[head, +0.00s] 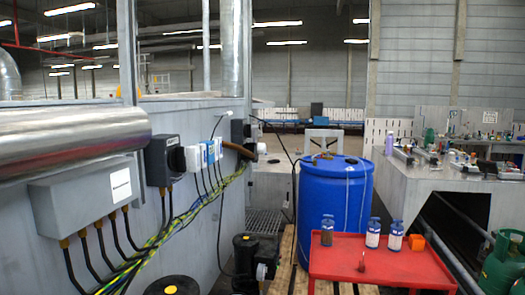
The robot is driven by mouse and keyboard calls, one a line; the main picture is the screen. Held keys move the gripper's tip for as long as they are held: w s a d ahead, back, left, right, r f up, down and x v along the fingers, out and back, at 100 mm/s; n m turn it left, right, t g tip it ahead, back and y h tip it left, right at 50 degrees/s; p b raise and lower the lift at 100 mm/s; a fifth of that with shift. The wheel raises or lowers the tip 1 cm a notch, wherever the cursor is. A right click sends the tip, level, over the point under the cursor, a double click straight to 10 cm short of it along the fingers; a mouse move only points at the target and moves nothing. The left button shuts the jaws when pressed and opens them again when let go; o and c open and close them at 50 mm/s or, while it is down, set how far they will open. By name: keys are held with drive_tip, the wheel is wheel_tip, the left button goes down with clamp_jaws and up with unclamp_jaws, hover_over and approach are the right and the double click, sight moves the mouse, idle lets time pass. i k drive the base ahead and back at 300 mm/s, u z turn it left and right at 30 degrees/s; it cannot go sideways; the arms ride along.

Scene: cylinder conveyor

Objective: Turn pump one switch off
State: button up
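A dark grey switch box (159,163) with a round black knob is fixed to the grey panel wall at the left. A second dark switch box (238,131) is farther along the same wall. Their lettering is too small to read, so I cannot tell which belongs to pump one or how either knob is set. A black pump-like unit (245,262) stands on the floor below, and another black unit (172,287) is partly cut off at the bottom edge. My gripper is not in view.
White-blue connectors (203,155) and bundled cables run between the switches. A grey junction box (85,192) and a large metal pipe (70,140) jut out at left. A blue drum (336,200) and a red cart (400,268) with bottles stand at right. A green gas cylinder (503,265) is at far right.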

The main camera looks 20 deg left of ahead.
sight(178, 160)
drive_tip(key=u, duration=0.2)
drive_tip(key=i, duration=1.15)
drive_tip(key=u, duration=1.05)
drive_tip(key=i, duration=0.25)
drive_tip(key=u, duration=0.15)
